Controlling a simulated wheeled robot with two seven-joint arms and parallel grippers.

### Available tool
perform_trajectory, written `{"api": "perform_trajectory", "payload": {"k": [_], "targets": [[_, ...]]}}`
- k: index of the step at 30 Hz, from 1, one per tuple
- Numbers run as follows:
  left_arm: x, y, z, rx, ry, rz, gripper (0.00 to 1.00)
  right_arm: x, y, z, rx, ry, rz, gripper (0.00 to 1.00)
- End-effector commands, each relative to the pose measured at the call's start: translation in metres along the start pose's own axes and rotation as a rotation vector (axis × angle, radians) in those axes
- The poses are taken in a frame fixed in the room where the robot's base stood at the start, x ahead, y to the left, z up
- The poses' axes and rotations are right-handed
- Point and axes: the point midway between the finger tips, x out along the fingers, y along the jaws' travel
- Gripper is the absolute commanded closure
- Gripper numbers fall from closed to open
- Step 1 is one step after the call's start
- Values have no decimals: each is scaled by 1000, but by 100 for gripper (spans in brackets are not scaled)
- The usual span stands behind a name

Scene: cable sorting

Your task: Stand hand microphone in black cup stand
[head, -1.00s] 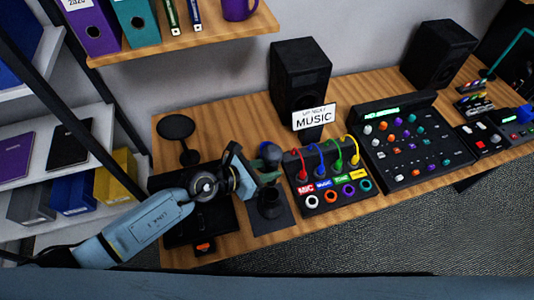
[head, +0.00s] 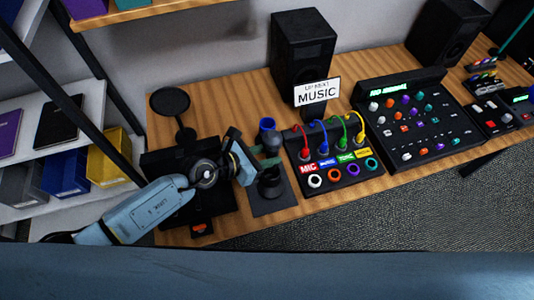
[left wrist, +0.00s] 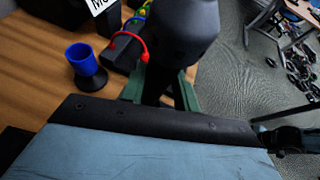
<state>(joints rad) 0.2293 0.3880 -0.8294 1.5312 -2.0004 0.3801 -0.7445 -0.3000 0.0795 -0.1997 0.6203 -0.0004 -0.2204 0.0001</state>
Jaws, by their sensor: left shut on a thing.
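My left gripper (head: 262,166) is shut on the hand microphone (left wrist: 185,30). In the left wrist view its dark rounded head rises large above the green fingers (left wrist: 160,88). In the head view the microphone head (head: 271,143) shows just behind the fingers. The black cup stand (head: 270,186) stands on a dark mat below and slightly in front of the fingers. The lower end of the microphone is hidden, so I cannot tell whether it is inside the cup.
A blue cup (left wrist: 84,60) on a black base stands just behind the microphone. A black patch box (head: 335,165) with coloured cables is close on the right. A round-topped black stand (head: 169,103) and a black speaker (head: 302,50) stand further back. The desk's front edge is near.

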Motion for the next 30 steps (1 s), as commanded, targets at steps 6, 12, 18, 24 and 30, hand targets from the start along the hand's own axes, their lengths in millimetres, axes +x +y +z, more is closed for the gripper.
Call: {"api": "perform_trajectory", "payload": {"k": [6,12,18,24,30], "targets": [[9,1,-17,0,-2,1,100,19,0,2,0,0,0,32],[16,2,-32,1,-2,1,100,33,-1,3,0,0,0,32],[22,2,-46,0,-2,1,100,47,-1,4,0,0,0,32],[28,3,-59,1,-2,0,100,59,-1,5,0,1,0,32],[31,3,-64,1,-2,1,100,64,-1,6,0,1,0,32]]}}
